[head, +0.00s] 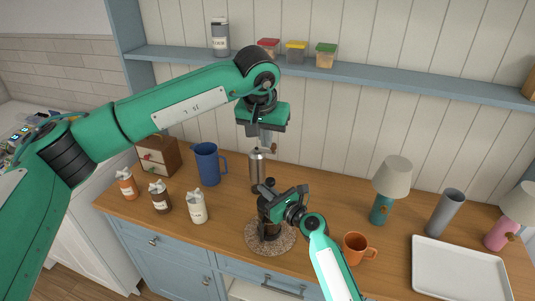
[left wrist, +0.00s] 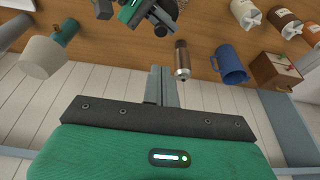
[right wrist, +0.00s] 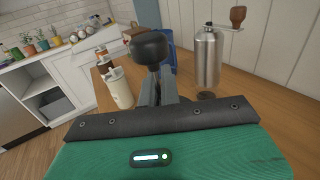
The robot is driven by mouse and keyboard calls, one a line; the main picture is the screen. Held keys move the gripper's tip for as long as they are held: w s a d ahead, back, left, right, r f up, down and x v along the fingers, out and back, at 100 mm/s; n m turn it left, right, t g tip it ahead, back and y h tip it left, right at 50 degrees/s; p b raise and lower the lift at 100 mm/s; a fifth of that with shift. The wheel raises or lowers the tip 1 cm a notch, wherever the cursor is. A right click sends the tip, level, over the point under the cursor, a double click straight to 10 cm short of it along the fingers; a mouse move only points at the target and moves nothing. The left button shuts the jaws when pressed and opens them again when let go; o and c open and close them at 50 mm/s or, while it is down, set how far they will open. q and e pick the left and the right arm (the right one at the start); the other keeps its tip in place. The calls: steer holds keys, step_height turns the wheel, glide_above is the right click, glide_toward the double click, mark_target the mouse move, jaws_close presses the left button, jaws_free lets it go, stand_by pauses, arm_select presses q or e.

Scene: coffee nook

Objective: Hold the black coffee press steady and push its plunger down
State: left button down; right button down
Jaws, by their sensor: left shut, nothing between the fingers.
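The black coffee press (head: 268,230) stands upright on a round speckled mat (head: 286,242) near the counter's front. Its round black plunger knob (right wrist: 150,47) is up and shows large in the right wrist view. My right gripper (head: 272,204) is at the press's upper part, its fingers (right wrist: 160,78) close together with the press between them; the exact contact is hidden. My left gripper (head: 267,145) is shut and empty, fingers down, raised behind and above the press. Its fingers also show in the left wrist view (left wrist: 162,75).
A steel grinder (head: 257,172) stands behind the press, below my left gripper. A blue jug (head: 207,164) and several bottles stand left. An orange mug (head: 357,247), a teal lamp (head: 381,210) and a white tray (head: 455,270) are right. A shelf (head: 400,77) runs behind.

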arm_select(q)
glide_toward(270, 179)
steer(key=x, duration=0.5)
steer(key=shift+w+d+f, duration=0.1)
steer(key=shift+w+f, duration=0.05)
arm_select(e)
steer(key=shift+f, duration=0.2)
arm_select(q)
steer(key=shift+f, duration=0.6)
